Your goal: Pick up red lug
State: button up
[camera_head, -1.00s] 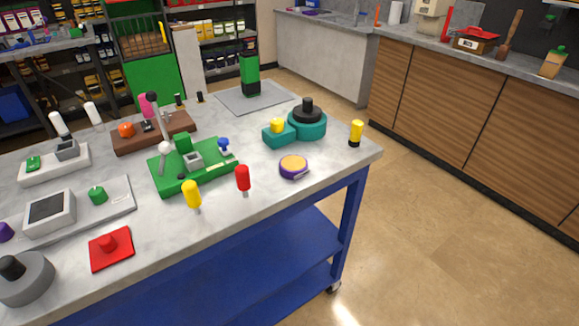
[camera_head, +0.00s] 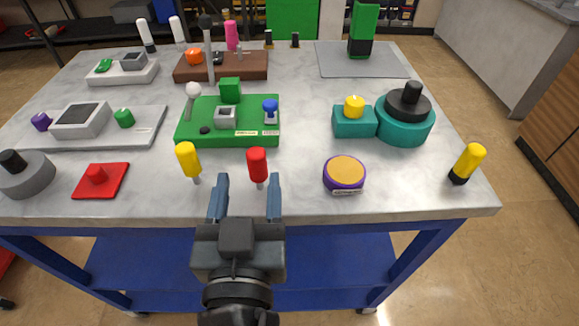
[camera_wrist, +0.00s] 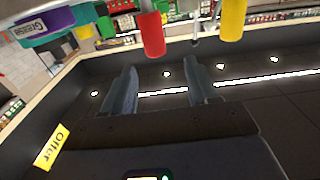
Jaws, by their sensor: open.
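The red lug (camera_head: 257,163) stands upright on a thin grey pin near the table's front edge. My gripper (camera_head: 246,186) is open and empty at that front edge, its fingers pointing toward the lug. In the head view the lug is just beyond the fingertips, nearer the right finger. In the wrist view the red lug (camera_wrist: 152,35) shows above and just ahead of the open fingertips (camera_wrist: 161,72), not between them. A yellow lug (camera_head: 188,159) stands just left of the red one; it also shows in the wrist view (camera_wrist: 232,20).
A green fixture (camera_head: 190,125) lies behind the lugs. A purple disc with orange top (camera_head: 345,173) is to the right, a red plate with a knob (camera_head: 112,184) to the left. A teal pump part (camera_head: 405,124) and a yellow-black piece (camera_head: 468,163) stand farther right.

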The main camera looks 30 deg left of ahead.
aim_at(256, 151)
jog(key=x, duration=0.2)
jog(key=p+x, duration=0.1)
jog(key=x, duration=0.1)
jog(key=p+x, duration=0.1)
jog(key=x, duration=0.1)
jog(key=shift+w+d, duration=0.2)
jog(key=shift+d, duration=0.05)
jog(key=shift+w+a+f, duration=0.1)
jog(key=shift+w+a, duration=0.25)
jog(key=shift+w, duration=0.1)
jog(key=shift+c, duration=0.2)
jog(key=c, duration=1)
